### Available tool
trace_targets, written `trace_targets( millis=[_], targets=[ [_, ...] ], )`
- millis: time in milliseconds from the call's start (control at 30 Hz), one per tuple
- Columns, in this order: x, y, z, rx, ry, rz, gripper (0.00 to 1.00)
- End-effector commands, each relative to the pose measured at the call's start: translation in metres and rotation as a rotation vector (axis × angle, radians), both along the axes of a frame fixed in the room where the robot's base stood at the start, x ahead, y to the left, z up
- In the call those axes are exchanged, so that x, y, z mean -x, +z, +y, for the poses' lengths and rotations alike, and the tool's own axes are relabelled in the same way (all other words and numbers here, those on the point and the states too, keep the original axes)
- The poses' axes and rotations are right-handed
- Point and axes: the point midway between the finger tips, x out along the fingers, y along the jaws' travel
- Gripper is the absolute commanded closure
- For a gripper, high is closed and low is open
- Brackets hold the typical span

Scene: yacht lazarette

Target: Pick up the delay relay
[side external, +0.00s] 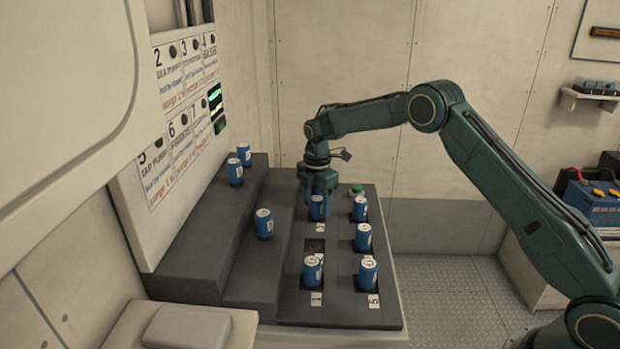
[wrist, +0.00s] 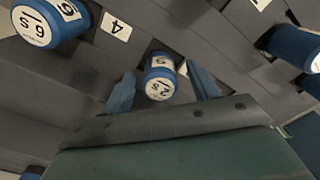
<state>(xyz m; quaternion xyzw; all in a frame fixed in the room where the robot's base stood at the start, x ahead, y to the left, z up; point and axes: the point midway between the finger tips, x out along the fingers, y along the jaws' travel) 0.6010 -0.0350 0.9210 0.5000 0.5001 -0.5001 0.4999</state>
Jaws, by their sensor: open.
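Several alike blue cylindrical relays with white tops stand here; I cannot tell for certain which one the task means. One relay (side external: 317,210) is directly under my gripper (side external: 320,182) in the side view. In the wrist view this relay (wrist: 160,80) sits between the two fingers of my gripper (wrist: 162,84), with a gap on each side. Its label seems to read "2 S". My gripper is open and points down. A relay marked "6 S" (wrist: 42,25) shows at the upper left of the wrist view, and another (wrist: 297,46) at the right.
Other relays stand close by in the dark panel (side external: 340,314), including a front-left one (side external: 312,270) and a right one (side external: 363,238). One socket (side external: 314,246) looks empty. A green knob (side external: 356,190) is behind.

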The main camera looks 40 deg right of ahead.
Motion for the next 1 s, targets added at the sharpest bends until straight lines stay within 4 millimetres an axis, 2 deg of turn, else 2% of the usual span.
trace_targets(
  millis=[167,600,667,867,1000],
  targets=[
    [0.0002,-0.0074,-0.0001,0.0,0.0,0.0,0.4],
    [0.0001,-0.0071,-0.0001,0.0,0.0,0.0,0.4],
    [0.0001,-0.0071,-0.0001,0.0,0.0,0.0,0.5],
    [0.0001,-0.0071,-0.0001,0.0,0.0,0.0,0.9],
    [0.0,-0.0068,-0.0002,0.0,0.0,-0.001,0.91]
  ],
)
